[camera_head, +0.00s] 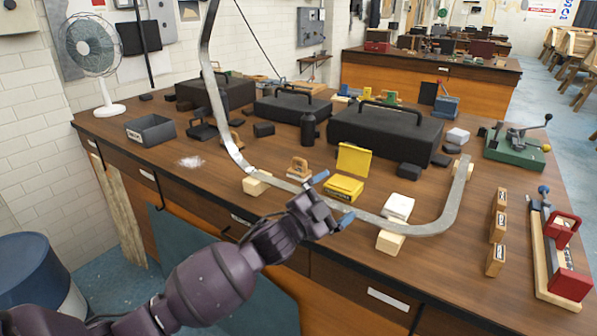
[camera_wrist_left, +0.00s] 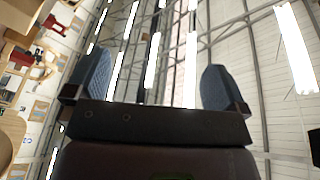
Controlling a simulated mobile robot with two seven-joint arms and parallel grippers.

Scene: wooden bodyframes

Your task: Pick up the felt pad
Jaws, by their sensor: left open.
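My left gripper (camera_head: 334,199) is open and empty at the front edge of the wooden bench. Its two blue fingers stand wide apart in the left wrist view (camera_wrist_left: 155,85), with only ceiling and lights between them. No item is clearly recognisable as the felt pad. A pale white block-like piece (camera_head: 399,205) lies right of the gripper, by the metal strip; I cannot tell whether it is felt. A small white piece (camera_head: 457,136) lies farther back. My right gripper is not in view.
A long bent metal strip (camera_head: 395,228) runs across the bench front and rises at the left. A yellow open box (camera_head: 344,188) is just beyond the gripper. Black cases (camera_head: 385,135) fill the back. Wooden blocks (camera_head: 497,228) and a red-and-wood tool (camera_head: 565,265) stand right.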

